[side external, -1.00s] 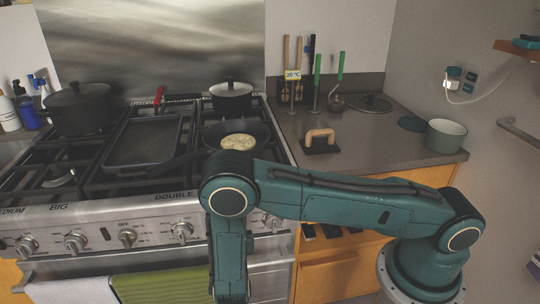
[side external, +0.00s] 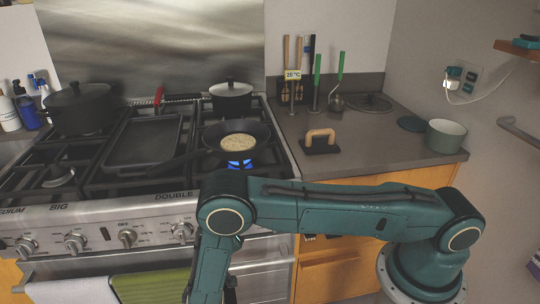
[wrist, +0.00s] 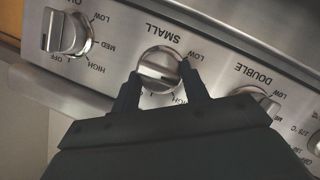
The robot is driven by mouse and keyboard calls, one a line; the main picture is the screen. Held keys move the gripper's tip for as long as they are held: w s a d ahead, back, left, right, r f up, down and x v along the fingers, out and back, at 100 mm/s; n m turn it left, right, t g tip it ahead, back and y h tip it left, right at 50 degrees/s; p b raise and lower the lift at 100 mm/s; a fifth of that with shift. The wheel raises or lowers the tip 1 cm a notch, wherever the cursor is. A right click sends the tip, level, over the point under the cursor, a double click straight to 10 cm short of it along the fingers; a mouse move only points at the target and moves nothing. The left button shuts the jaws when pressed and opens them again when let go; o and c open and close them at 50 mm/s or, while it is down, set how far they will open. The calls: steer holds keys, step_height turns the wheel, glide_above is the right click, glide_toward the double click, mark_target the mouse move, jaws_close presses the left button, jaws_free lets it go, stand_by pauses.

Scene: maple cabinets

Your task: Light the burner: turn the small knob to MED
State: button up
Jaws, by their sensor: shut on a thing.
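The small knob (wrist: 159,68) is a round metal dial under the word SMALL in the wrist view. My gripper (wrist: 160,82) is shut on it, one dark finger on each side. The knob's grip bar lies roughly across the picture. LOW shows on its right and part of HIGH below. The MED mark is hidden by my finger, and I cannot tell the exact setting. In the side view a blue flame (side external: 240,163) burns under the frying pan (side external: 256,131). My arm hides the small knob and gripper there.
Another knob (wrist: 66,32) sits left and the DOUBLE knob (wrist: 258,98) right in the wrist view. A green towel (side external: 150,286) hangs on the oven front. A dark pot (side external: 83,109), a griddle (side external: 143,142) and a lidded pot (side external: 231,97) stand on the stove.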

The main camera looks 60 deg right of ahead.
steer(key=shift+n+h, duration=0.3)
steer(key=shift+n, duration=0.1)
steer(key=o, duration=1)
steer(key=shift+a, duration=0.15)
steer(key=v, duration=1.3)
steer(key=shift+s+a+r, duration=0.1)
steer(key=shift+a+r, duration=0.15)
